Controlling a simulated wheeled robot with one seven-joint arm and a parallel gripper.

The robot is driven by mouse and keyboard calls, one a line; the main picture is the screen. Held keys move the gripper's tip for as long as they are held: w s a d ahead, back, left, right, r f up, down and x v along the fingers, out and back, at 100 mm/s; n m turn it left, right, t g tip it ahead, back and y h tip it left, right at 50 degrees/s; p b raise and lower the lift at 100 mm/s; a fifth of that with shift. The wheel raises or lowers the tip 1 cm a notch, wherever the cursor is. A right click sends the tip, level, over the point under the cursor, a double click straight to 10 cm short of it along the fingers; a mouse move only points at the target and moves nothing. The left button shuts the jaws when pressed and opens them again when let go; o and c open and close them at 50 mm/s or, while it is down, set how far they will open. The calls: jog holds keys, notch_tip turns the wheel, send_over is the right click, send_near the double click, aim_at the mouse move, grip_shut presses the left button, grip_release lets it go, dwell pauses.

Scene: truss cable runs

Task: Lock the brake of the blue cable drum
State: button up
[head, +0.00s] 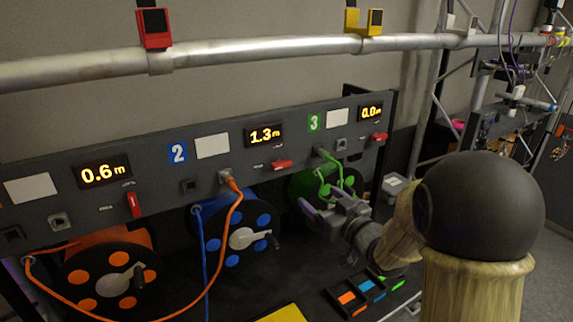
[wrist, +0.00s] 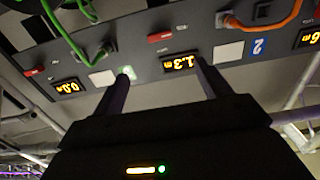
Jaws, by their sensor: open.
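The blue cable drum (head: 233,230) sits in the middle below the grey panel, under label 2, with a grey crank on its face. A red lever (head: 281,164) lies roughly level below the 1.3 m display (head: 264,134). In the wrist view that red lever (wrist: 160,37) shows near the display, between the lines of my fingers. My gripper (head: 315,195) is open and empty, in front of the green drum (head: 312,183), below and right of the lever and apart from it. My open gripper also shows in the wrist view (wrist: 163,68).
The orange drum (head: 103,270) is at left; its red lever (head: 133,204) stands upright. The right red lever (head: 378,137) lies roughly level. An orange cable (head: 232,212) hangs from the panel before the blue drum. A tray (head: 366,292) with coloured pieces lies at the front.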

aim_at(284, 167)
jog(key=p+x, duration=0.7)
jog(key=x, duration=1)
jog(key=shift+w+a+p, duration=0.2)
jog(key=shift+p, duration=0.15)
jog(key=shift+f, duration=0.1)
jog(key=c, duration=1)
